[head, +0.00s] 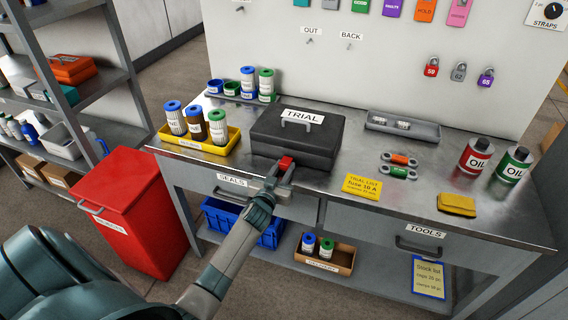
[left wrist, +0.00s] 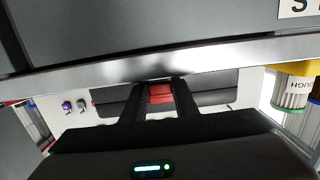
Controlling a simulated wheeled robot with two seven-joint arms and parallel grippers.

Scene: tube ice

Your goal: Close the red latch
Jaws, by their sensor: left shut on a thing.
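The dark grey case labelled TRIAL (head: 330,140) stands on the metal bench with its lid down and its handle on top. In the left wrist view the red latch (left wrist: 160,93) sits between the two dark fingers (left wrist: 160,100). The fingers hide part of the latch, so I cannot tell whether it is fastened. My right gripper is in neither view.
A yellow tray (head: 186,141) with several capped tubes stands left of the case. The bench's front edge (left wrist: 215,65) runs close to my left gripper.

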